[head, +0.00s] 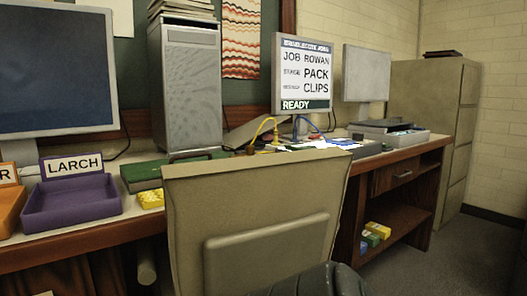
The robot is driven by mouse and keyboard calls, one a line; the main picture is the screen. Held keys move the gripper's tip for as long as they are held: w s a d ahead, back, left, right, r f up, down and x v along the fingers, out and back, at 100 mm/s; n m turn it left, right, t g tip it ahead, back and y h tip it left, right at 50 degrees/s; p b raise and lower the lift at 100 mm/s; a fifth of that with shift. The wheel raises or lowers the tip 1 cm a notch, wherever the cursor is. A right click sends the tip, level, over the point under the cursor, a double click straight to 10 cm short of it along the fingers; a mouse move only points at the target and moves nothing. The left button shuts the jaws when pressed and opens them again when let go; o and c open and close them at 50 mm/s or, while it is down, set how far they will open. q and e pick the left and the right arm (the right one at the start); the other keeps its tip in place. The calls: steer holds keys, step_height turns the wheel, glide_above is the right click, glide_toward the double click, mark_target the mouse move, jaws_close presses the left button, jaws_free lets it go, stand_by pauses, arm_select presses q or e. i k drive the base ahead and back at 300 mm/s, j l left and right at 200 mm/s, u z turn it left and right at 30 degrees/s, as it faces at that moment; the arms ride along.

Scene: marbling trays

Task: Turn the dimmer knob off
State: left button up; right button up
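I cannot make out a dimmer knob for certain in the head view. A small brown piece (251,149) stands on the desk near a yellow cable, too small to identify. Neither of my grippers can be made out. A dark rounded part shows at the bottom edge, and I cannot tell what it is.
A beige chair (250,190) stands close in front of the long desk (140,226), hiding part of it. On the desk are a purple LARCH tray (72,208), a green box (142,177), a grey tower (188,95) and screens (302,75). Floor (440,255) is clear at right.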

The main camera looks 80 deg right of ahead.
mark_target(357, 137)
steer(key=k+j+z, duration=0.1)
steer(key=z, duration=1.35)
